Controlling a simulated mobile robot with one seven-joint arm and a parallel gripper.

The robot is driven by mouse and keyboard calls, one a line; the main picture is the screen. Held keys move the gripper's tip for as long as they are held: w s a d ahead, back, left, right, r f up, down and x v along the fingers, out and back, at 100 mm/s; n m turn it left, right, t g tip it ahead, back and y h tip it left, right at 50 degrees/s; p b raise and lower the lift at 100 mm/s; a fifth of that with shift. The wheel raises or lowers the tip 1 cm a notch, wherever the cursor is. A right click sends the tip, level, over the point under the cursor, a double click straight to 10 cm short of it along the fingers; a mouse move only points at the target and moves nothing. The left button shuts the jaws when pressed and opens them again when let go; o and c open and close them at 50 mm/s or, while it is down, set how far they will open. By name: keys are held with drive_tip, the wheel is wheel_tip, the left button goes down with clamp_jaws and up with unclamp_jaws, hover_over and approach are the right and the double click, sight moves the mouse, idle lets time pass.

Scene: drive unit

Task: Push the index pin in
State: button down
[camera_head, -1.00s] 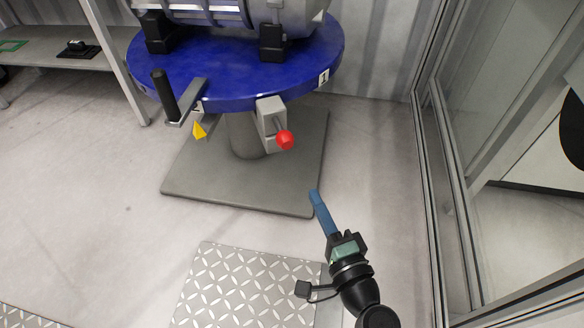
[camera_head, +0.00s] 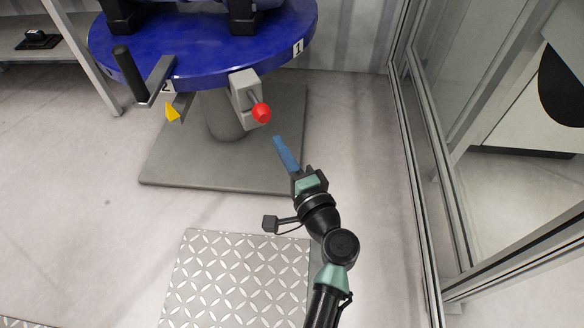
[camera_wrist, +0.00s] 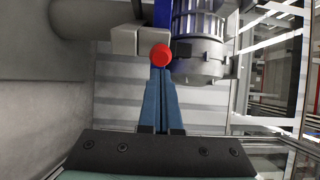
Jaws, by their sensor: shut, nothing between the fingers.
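The index pin has a red ball knob (camera_head: 261,113) on a short rod. It sticks out of a grey block (camera_head: 243,90) under the rim of the blue round table (camera_head: 205,58). My gripper (camera_head: 277,140) has long blue fingers, shut and empty. In the head view its tips are just below and right of the knob, with a small gap in the picture. In the wrist view the red knob (camera_wrist: 161,55) appears right at the fingertips (camera_wrist: 160,70). I cannot tell whether they touch. The rod is mostly hidden behind the knob there.
A crank arm with a black handle (camera_head: 129,72) and a yellow pointer (camera_head: 173,112) sit at the table's left front. A grey base plate (camera_head: 185,160) lies below, with a tread plate (camera_head: 240,280) nearer. A glazed frame (camera_head: 425,160) stands on the right.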

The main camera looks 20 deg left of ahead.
sight(264, 118)
drive_tip(key=b+x, duration=0.1)
drive_tip(key=x, duration=0.5)
drive_tip(key=shift+b, duration=0.3)
drive_tip(key=b+x, duration=0.1)
drive_tip(key=x, duration=0.2)
drive_tip(key=shift+f+b, duration=0.15)
drive_tip(key=shift+b, duration=0.2)
drive_tip(key=shift+w+a+r, duration=0.1)
drive_tip(key=shift+a+r, duration=0.05)
drive_tip(key=shift+r, duration=0.1)
